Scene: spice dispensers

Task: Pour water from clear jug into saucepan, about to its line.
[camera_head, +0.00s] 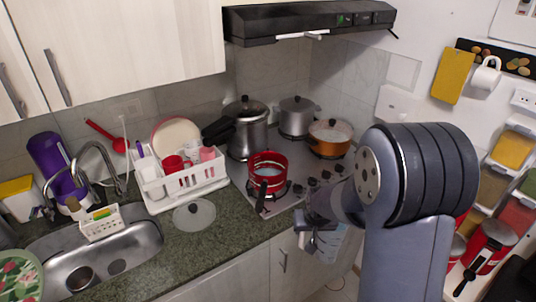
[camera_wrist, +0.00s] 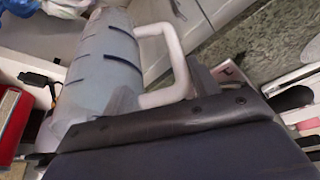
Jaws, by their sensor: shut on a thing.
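The red saucepan (camera_head: 268,172) stands upright on the front left burner, its dark handle toward the front. Its inside line and water level cannot be made out. My gripper (camera_head: 312,222) is in front of the stove, right of and nearer than the saucepan, partly behind my arm. In the wrist view my gripper (camera_wrist: 165,95) is shut on the white handle (camera_wrist: 178,62) of the clear jug (camera_wrist: 103,62), which has dark measuring marks. The jug also shows in the head view (camera_head: 328,243), hanging in front of the cabinet, apart from the saucepan. Its water level is unclear.
An orange pot (camera_head: 330,138), a pressure cooker (camera_head: 248,130) and a steel pot (camera_head: 297,117) stand on the stove. A glass lid (camera_head: 194,215) lies on the counter beside the white dish rack (camera_head: 184,190). The range hood (camera_head: 300,22) hangs above.

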